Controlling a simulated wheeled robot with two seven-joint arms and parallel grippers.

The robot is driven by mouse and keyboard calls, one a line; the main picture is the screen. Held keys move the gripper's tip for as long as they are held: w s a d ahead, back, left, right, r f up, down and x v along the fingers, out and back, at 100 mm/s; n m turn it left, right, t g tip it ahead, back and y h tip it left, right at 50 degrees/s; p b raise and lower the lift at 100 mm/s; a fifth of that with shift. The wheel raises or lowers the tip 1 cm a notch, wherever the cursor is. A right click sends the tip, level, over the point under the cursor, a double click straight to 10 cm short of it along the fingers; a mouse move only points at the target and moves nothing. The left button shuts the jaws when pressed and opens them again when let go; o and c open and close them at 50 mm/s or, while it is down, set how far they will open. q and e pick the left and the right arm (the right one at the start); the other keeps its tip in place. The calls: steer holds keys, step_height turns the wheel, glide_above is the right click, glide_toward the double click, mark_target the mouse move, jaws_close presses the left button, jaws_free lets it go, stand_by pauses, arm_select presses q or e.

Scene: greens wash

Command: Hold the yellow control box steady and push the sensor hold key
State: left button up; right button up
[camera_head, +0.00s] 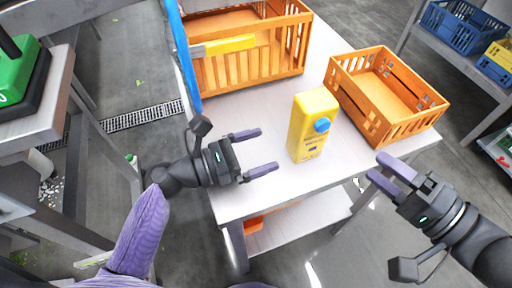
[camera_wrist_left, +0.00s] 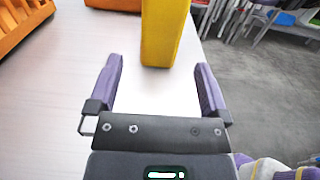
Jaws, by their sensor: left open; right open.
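The yellow control box (camera_head: 308,128) stands upright on the white table, with a round blue knob or key (camera_head: 322,125) on its upper face and small dark markings below. My left gripper (camera_head: 262,152) is open and empty, to the left of the box and apart from it. In the left wrist view the box (camera_wrist_left: 162,35) stands ahead, in line with the gap between the open fingers (camera_wrist_left: 159,88). My right gripper (camera_head: 381,168) is open and empty, to the right of the box and apart from it. I cannot make out which marking is the sensor hold key.
An orange crate (camera_head: 250,76) with a yellow strip stands behind left on the table (camera_head: 240,200). A second, empty orange crate (camera_head: 413,126) stands close behind right of the box. A blue upright panel (camera_head: 184,55) is at the table's left edge.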

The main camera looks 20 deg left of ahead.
mark_target(292, 141)
arm_select(q)
steer(key=x, duration=0.9)
steer(key=shift+w+d, duration=0.15)
steer(key=shift+d, duration=0.15)
steer(key=c, duration=1.3)
jaws_close()
arm_select(e)
jaws_close()
